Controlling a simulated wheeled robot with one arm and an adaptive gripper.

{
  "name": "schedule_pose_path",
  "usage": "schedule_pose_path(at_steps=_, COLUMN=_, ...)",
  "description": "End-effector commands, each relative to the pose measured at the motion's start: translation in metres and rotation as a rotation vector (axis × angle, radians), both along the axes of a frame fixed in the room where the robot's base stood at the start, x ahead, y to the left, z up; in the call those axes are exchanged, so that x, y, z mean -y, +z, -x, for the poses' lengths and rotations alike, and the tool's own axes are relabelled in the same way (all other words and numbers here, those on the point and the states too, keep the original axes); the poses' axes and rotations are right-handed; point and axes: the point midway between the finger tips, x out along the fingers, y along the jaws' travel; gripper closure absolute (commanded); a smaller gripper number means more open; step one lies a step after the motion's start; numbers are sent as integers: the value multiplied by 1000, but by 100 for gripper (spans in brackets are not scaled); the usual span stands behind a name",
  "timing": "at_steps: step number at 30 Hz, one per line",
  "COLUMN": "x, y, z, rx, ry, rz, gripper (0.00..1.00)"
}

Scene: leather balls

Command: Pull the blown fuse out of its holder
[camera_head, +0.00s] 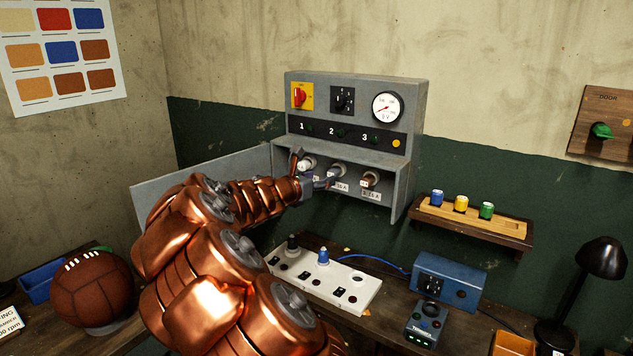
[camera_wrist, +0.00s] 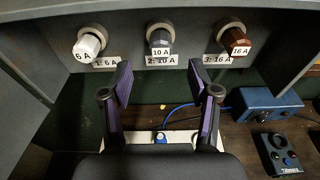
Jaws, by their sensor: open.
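The grey fuse box (camera_head: 416,123) hangs on the wall with its door (camera_head: 165,178) swung open to the left. Three screw-in fuses sit in a row: white 6 A (camera_wrist: 87,44), grey 10 A (camera_wrist: 159,40) and brown 16 A (camera_wrist: 234,40). They also show in the head view, the brown one (camera_head: 371,178) clearest and the others partly covered by my gripper. My gripper (camera_wrist: 168,82) is open and empty, its fingers pointing at the row. The grey fuse lies roughly ahead of the gap, apart from the fingers. I cannot tell which fuse is blown.
Above the fuses are a red switch (camera_head: 299,96), a dial (camera_head: 387,107) and lamps. A white socket panel (camera_head: 345,294) with plugs lies on the bench below. A blue box (camera_head: 450,278) and small shelf (camera_head: 472,233) with coloured fuses stand right. A ball (camera_head: 92,290) sits left.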

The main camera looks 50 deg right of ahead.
Motion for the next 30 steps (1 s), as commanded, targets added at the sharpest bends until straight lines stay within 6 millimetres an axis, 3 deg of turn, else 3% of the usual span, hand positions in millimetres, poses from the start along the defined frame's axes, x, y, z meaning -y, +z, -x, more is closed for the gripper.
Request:
schedule_pose_path(at_steps=15, x=59, y=-8, z=-2, rx=3, ry=-1, rz=-2, gripper=39)
schedule_pose_path(at_steps=30, x=69, y=-11, z=-2, rx=3, ry=-1, rz=-3, gripper=41)
